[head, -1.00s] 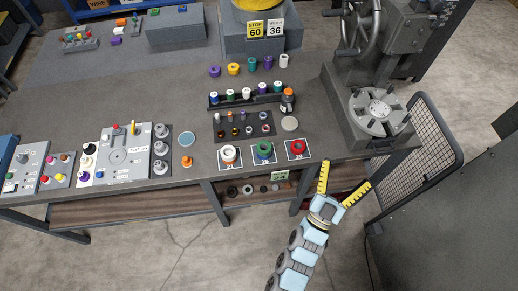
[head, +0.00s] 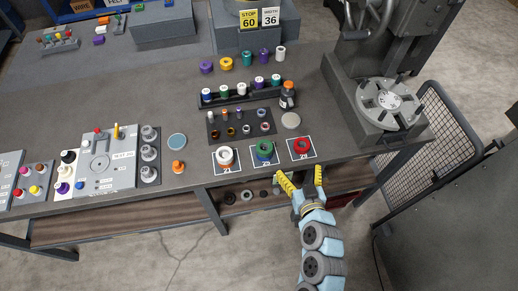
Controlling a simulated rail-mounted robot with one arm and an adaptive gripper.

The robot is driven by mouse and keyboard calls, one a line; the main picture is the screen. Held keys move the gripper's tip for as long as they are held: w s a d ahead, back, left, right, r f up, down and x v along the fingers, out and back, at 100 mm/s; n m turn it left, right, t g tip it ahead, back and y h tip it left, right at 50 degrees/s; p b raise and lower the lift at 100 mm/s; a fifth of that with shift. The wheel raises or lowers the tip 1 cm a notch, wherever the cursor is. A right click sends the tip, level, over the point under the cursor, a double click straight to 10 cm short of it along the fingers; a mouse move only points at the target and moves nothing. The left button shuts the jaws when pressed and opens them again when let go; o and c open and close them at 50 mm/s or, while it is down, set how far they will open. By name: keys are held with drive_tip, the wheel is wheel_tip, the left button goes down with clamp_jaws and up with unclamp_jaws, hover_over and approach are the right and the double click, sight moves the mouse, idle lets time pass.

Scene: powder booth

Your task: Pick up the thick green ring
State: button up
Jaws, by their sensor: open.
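The thick green ring (head: 264,147) sits on the middle of three square cards near the front edge of the workbench. Blue shows around its lower side, and I cannot tell if that is a separate ring beneath it. My gripper (head: 300,175) is open and empty, with its yellow fingers spread. In the picture it is just below the front edge, below and to the right of the green ring, and apart from it. Its height relative to the bench is unclear.
A white ring (head: 224,154) lies on the left card and a red ring (head: 302,144) on the right card. Small parts in a dark tray (head: 226,135) stand behind. A machine with a round chuck (head: 388,100) stands at right, beside a mesh guard (head: 432,152).

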drive_tip(key=n+g+y, duration=0.2)
approach(265, 148)
drive_tip(key=shift+w+a+r+p, duration=0.2)
drive_tip(key=shift+w+a+r, duration=0.1)
drive_tip(key=shift+w, duration=0.15)
drive_tip(key=shift+w+a+r+p, duration=0.2)
drive_tip(key=shift+w+a+r, duration=0.1)
drive_tip(key=shift+w, duration=0.1)
drive_tip(key=shift+w+a+f, duration=0.2)
drive_tip(key=shift+w+f, duration=0.2)
drive_tip(key=shift+w, duration=0.2)
drive_tip(key=shift+w, duration=0.1)
drive_tip(key=shift+p+x, duration=0.7)
drive_tip(key=shift+x, duration=1.75)
drive_tip(key=shift+a+f, duration=0.1)
drive_tip(key=shift+a, duration=0.05)
drive_tip(key=c, duration=1.4)
